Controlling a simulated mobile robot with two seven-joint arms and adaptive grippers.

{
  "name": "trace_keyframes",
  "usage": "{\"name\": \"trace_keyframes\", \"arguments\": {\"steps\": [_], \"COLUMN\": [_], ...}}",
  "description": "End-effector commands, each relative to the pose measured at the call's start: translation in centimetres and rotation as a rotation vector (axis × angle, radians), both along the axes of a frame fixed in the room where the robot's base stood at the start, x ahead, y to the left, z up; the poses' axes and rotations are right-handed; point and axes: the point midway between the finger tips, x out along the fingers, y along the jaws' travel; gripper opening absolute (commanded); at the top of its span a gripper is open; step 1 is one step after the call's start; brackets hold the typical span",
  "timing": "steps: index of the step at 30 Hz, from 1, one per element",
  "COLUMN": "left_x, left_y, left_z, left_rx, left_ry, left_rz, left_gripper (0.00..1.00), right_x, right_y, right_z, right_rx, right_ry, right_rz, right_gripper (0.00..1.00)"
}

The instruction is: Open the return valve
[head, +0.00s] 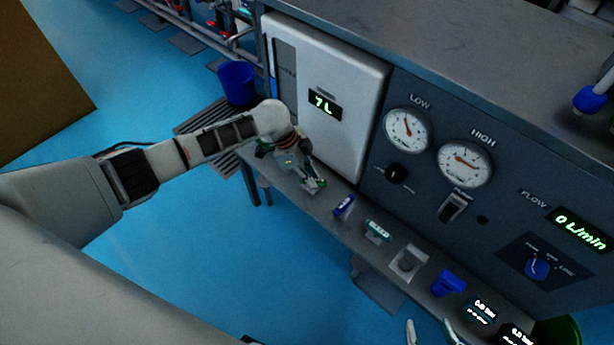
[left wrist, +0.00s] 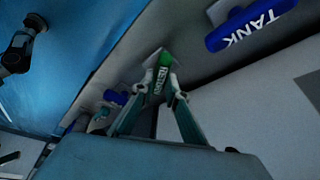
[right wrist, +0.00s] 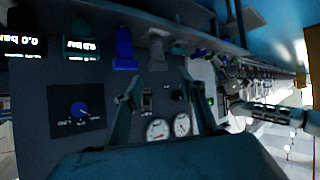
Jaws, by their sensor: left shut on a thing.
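The return valve's green handle, lettered RETURN, shows in the left wrist view (left wrist: 163,77). My left gripper (left wrist: 160,86) is shut on this handle, with a fingertip on each side of it. In the head view my left gripper (head: 313,184) is at the left part of the narrow ledge below the white panel and hides most of the handle. My right gripper (head: 432,334) shows only its fingertips at the bottom edge of the head view. In the right wrist view its fingers (right wrist: 160,92) are spread apart with nothing between them.
A blue TANK handle (left wrist: 250,24) is beside the return valve. A green-labelled part (head: 377,231), a grey valve (head: 408,263) and a blue handle (head: 448,283) follow along the ledge. Gauges (head: 407,131) and a flow display (head: 581,230) are on the panel. A blue bucket (head: 237,82) stands behind.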

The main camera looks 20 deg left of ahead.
Motion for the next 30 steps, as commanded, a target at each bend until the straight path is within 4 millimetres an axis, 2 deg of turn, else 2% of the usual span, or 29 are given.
{"name": "trace_keyframes", "arguments": {"steps": [1, 6, 21, 30], "left_x": [0.3, 0.1, -0.2, -0.5], "left_y": [-0.2, -0.3, -0.5, -0.6], "left_z": [1.1, 1.0, 0.7, 0.2], "left_rx": [-0.003, -0.004, -0.005, -0.004], "left_ry": [-0.010, -0.008, -0.003, 0.001], "left_rz": [0.045, 0.208, 0.673, 0.878], "left_gripper": [0.00, 0.00, 0.00, 0.00], "right_x": [0.2, -0.5, -0.9, -1.4], "right_y": [-0.5, -2.3, -3.5, -4.1], "right_z": [0.5, -0.3, 0.4, 0.4], "right_rx": [-0.019, -0.080, -0.102, -0.110], "right_ry": [-0.007, 0.019, 0.030, 0.045], "right_rz": [0.001, 0.002, -0.024, -0.034], "right_gripper": [0.40, 0.40, 0.40, 0.40]}}
